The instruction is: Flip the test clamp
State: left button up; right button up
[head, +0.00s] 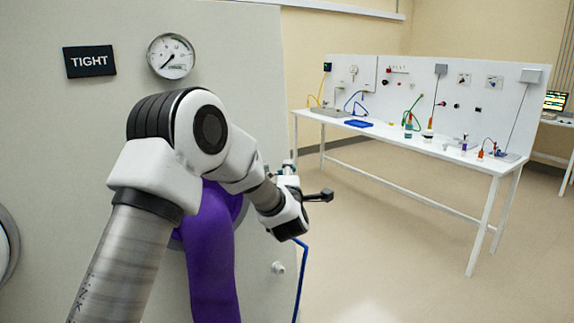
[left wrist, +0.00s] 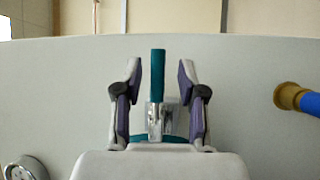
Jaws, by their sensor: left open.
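The test clamp is in the left wrist view, with an upright teal handle (left wrist: 157,75) over a shiny metal base (left wrist: 154,122) at the pale panel. My left gripper (left wrist: 158,72) is open, with one finger on each side of the teal handle. Gaps show between both fingers and the handle, so it is not gripped. The lower part of the clamp is partly hidden by the gripper body. In the head view my left gripper (head: 288,182) is at the panel's right edge, and a small teal bit of the clamp shows beside it. My right gripper is not in view.
A purple glove sleeve (head: 212,265) hangs from the panel behind my left arm. A round gauge (head: 171,56) and a TIGHT sign (head: 89,61) are above. A blue hose (left wrist: 312,104) with a brass fitting (left wrist: 289,96) is beside the clamp. A white bench (head: 430,150) stands far right.

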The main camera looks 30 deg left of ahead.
pick_arm(q)
jog(key=shift+w+a+r, duration=0.2)
jog(key=shift+w+a, duration=0.2)
jog(key=shift+w, duration=0.1)
grip_shut()
jog(key=h+b, duration=0.1)
jog(key=m+t+b, duration=0.1)
jog(key=b, duration=0.1)
jog(key=shift+s+d+f+h, duration=0.1)
jog(key=shift+d+f+h, duration=0.2)
jog(key=shift+h, duration=0.1)
jog(key=shift+r, duration=0.2)
grip_release()
jog(key=shift+r, duration=0.1)
jog(key=shift+s+d, duration=0.1)
jog(key=shift+s, duration=0.05)
